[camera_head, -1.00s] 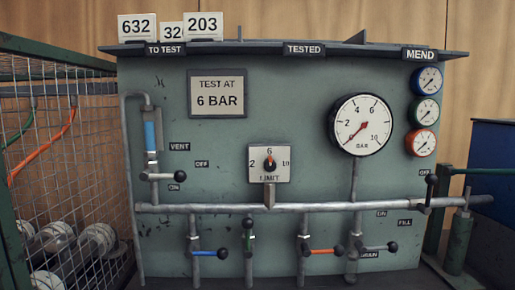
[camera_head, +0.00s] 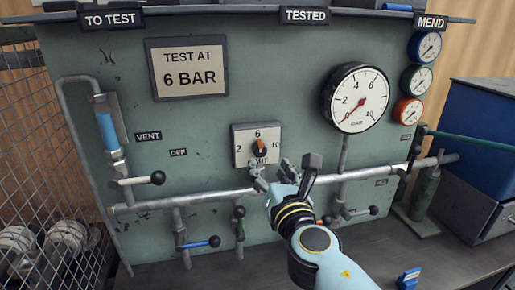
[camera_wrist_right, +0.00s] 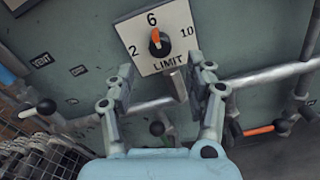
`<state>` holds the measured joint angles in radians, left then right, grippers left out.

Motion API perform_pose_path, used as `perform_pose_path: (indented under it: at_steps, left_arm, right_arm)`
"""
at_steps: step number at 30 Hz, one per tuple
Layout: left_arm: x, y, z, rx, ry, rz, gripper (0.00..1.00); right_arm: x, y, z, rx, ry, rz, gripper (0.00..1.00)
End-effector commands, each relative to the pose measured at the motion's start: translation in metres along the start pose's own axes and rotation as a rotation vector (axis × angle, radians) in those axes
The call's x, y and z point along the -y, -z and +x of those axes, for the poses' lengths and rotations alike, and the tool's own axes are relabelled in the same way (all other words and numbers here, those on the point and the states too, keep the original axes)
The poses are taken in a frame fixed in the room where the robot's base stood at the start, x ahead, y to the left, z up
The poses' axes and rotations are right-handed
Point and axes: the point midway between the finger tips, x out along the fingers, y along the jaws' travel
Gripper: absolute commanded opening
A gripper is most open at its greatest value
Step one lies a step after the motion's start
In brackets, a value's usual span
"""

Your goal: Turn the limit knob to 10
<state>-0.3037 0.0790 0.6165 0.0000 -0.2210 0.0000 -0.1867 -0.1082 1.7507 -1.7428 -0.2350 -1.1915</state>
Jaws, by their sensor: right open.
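The limit knob (camera_head: 260,148) is a dark knob with an orange pointer on a white plate (camera_head: 243,134) marked 2, 6 and 10. In the right wrist view the knob (camera_wrist_right: 158,43) has its pointer up near the 6, tilted slightly left. My right gripper (camera_head: 273,172) is open and empty, just below and in front of the plate. In the right wrist view its two fingers (camera_wrist_right: 158,88) are spread below the plate, apart from the knob. My left gripper is not in view.
A grey horizontal pipe (camera_head: 195,198) runs across the panel under the plate, with several lever valves below it. A round gauge (camera_head: 357,98) is to the upper right. A blue tag (camera_head: 408,278) lies on the bench at the right.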

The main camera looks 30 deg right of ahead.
Motion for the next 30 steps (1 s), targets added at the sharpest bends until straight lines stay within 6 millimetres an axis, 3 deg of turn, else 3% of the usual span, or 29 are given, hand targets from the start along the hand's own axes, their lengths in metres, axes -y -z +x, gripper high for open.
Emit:
perform_pose_path:
  at_steps: [3, 9, 15, 23, 30]
  left_arm:
    - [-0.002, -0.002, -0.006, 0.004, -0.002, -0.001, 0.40]
    - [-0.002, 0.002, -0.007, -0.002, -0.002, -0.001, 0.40]
    - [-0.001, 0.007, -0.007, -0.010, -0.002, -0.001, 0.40]
    - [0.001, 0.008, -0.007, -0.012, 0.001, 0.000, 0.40]
    - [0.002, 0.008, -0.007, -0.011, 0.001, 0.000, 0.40]
  right_arm:
    - [-0.001, -0.003, 0.027, 0.003, -0.002, -0.001, 0.54]
    - [0.000, -0.001, 0.061, 0.001, 0.000, 0.001, 0.54]
    - [0.000, 0.000, 0.076, -0.001, 0.000, 0.003, 0.54]
    - [0.000, 0.000, 0.077, -0.001, 0.000, 0.003, 0.54]
    - [0.000, 0.000, 0.077, -0.001, 0.000, 0.003, 0.24]
